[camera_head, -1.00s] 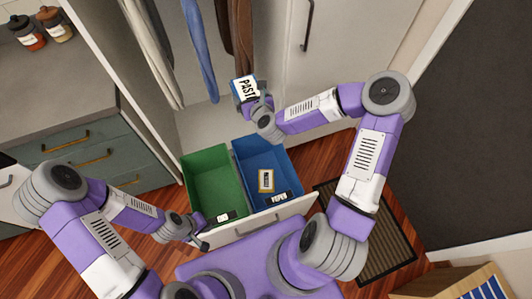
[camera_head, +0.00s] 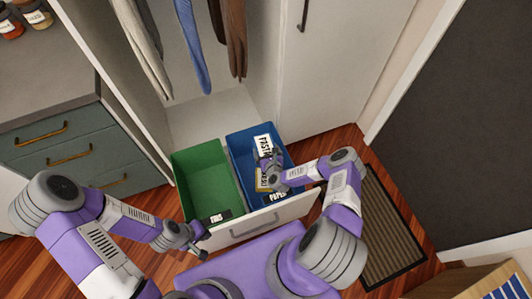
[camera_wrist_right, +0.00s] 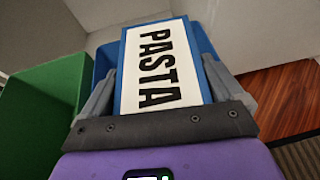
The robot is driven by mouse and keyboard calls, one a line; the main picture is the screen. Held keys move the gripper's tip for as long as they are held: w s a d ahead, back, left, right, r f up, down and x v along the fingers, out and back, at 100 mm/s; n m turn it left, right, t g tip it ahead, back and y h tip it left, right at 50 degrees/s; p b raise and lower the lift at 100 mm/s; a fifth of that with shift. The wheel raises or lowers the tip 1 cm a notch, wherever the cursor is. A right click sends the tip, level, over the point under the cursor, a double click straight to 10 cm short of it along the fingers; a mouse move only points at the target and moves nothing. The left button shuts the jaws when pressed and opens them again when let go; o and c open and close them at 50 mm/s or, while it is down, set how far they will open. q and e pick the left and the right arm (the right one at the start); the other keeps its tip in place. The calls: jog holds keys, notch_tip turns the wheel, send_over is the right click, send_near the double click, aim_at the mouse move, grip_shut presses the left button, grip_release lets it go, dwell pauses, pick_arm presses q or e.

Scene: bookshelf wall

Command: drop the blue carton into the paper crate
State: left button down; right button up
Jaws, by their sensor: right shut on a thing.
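The blue carton (camera_head: 263,145), with a white PASTA label, is in my right gripper (camera_head: 264,157). In the right wrist view the carton (camera_wrist_right: 158,66) sits between the two fingers, which are shut on it. It is over the back part of the blue paper crate (camera_head: 238,150), whose front label reads PAPER; how deep it sits is unclear. A tan labelled box (camera_head: 262,181) in the crate is partly hidden by my right gripper. My left gripper (camera_head: 201,238) is empty near the front of the green crate; its finger opening is unclear.
The green crate (camera_head: 202,180) stands left of the blue one in the same pulled-out drawer (camera_head: 262,219). Clothes hang behind in the closet. A grey-topped dresser (camera_head: 65,140) is on the left, a mat (camera_head: 385,240) on the floor at right.

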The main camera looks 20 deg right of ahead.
notch_tip(320, 180, down, 6)
jog(key=b, duration=0.4)
jog(key=o, duration=0.7)
jog(key=shift+s, duration=0.1)
jog(key=p+v, duration=0.2)
jog(key=v, duration=0.5)
jog(key=shift+s+a+p, duration=0.1)
jog(key=shift+s+p, duration=0.05)
jog(key=shift+p, duration=0.25)
